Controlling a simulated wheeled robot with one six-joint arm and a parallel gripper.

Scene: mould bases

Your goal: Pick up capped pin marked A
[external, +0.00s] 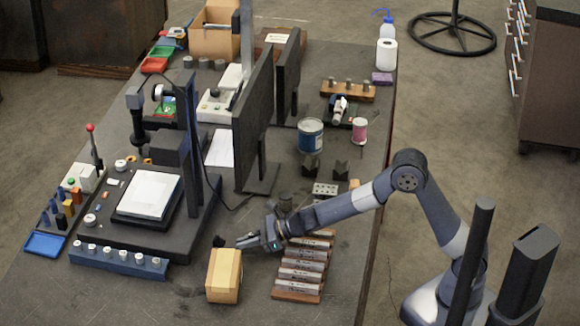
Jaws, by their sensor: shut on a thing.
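My gripper (246,240) is at the end of the arm reaching in from the right, just above and behind the yellow wooden block (224,276). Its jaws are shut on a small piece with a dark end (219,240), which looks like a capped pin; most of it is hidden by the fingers. No letter A can be read on it at this size. I cannot tell whether the piece touches the block or the table. Several white-topped pieces stand in a row on a blue rail (118,260) to the left; their marks are too small to read.
A rack of grey labelled bars (300,270) lies close to the right of the gripper, under the forearm. A black stand with a white plate (148,195) is to the left, and dark upright panels (254,125) rise behind. The table's front left is clear.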

